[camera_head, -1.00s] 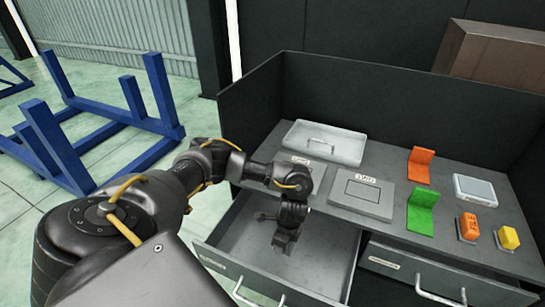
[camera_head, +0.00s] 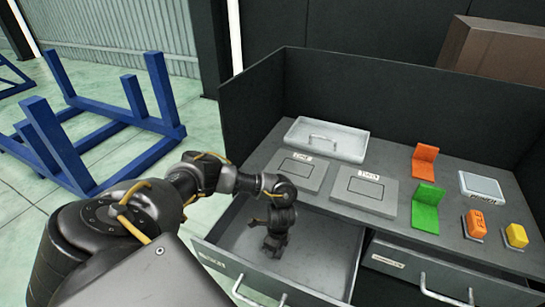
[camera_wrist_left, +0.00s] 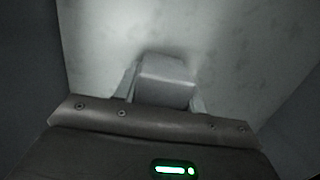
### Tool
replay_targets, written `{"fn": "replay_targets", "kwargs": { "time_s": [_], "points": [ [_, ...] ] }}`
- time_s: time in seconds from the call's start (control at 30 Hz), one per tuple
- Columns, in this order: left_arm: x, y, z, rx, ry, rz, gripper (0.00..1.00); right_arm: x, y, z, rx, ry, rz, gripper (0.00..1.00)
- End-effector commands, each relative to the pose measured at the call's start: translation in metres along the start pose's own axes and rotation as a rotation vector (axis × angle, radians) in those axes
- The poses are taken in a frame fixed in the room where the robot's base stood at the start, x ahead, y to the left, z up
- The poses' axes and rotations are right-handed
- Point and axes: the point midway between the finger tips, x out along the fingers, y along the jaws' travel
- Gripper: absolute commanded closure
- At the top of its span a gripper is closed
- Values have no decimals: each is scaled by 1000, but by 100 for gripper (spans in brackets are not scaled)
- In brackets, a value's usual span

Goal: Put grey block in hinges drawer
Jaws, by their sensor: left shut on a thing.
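My left gripper (camera_head: 272,248) is inside the open left drawer (camera_head: 318,262), pointing down, with its tips low near the drawer floor. In the left wrist view it is shut on the grey block (camera_wrist_left: 166,84), which has a pale floor behind it. Whether the block touches the drawer floor I cannot tell. In the head view the block is too small and dark to make out. The label on the drawer front is too small to read. My right gripper is not in view.
A second drawer (camera_head: 440,270) lies to the right. Dark panels stand behind and left.

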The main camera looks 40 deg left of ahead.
Motion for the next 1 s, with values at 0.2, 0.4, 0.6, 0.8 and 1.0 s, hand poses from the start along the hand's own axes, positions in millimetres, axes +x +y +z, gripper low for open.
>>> {"fn": "replay_targets", "kwargs": {
  "time_s": [0.2,0.4,0.6,0.8,1.0],
  "points": [
    [2,0,-1,0,1,0,86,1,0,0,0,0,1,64],
    [2,0,-1,0,1,0,38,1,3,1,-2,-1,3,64],
    [2,0,-1,0,1,0,37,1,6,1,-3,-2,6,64],
    [-7,0,0,-1,2,0,37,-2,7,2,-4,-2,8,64],
    [-45,-1,-1,3,4,-2,37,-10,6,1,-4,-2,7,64]
  ]
}}
